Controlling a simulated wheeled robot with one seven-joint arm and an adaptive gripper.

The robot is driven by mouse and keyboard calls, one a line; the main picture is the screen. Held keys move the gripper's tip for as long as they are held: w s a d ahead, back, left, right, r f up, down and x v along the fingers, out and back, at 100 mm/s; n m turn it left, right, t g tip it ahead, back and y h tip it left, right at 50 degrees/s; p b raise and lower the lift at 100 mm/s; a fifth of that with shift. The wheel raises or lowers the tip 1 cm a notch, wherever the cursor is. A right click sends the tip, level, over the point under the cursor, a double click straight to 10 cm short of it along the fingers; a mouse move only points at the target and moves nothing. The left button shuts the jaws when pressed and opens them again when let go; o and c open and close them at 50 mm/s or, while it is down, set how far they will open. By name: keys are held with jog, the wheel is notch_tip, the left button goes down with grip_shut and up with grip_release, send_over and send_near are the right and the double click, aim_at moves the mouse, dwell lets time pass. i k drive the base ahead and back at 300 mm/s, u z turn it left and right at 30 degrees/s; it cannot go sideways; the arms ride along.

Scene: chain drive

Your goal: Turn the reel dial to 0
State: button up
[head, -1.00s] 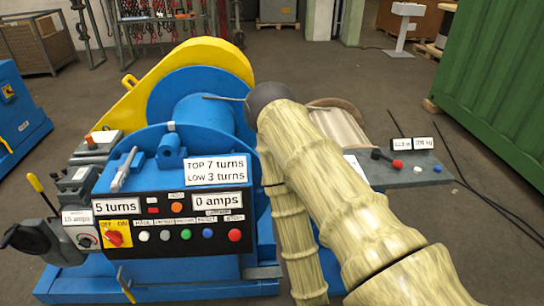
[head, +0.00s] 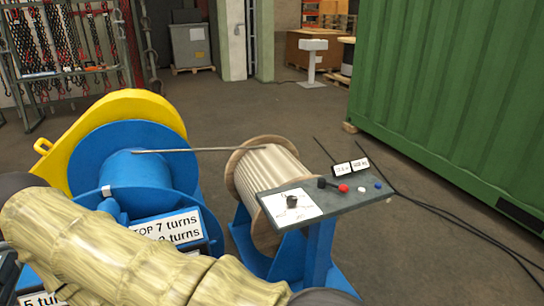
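The reel dial is a small black knob (head: 292,201) on a white plate (head: 304,212). The plate sits at the left end of a grey control panel (head: 345,196) right of centre in the head view. The plate's markings are too small to read surely, so I cannot tell the knob's setting. The reel (head: 250,182), wound with pale line, stands just behind the panel. My gripper is not in view; only my yellowish arm shows across the lower left, apart from the dial.
A blue winch drum (head: 140,170) with a yellow guard (head: 95,125) stands left, with a rod running to the reel. A green container (head: 450,100) bounds the right. Cables lie on the floor.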

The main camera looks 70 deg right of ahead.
aim_at(291, 199)
jog(key=u, duration=0.05)
jog(key=i, duration=0.45)
jog(key=z, duration=2.3)
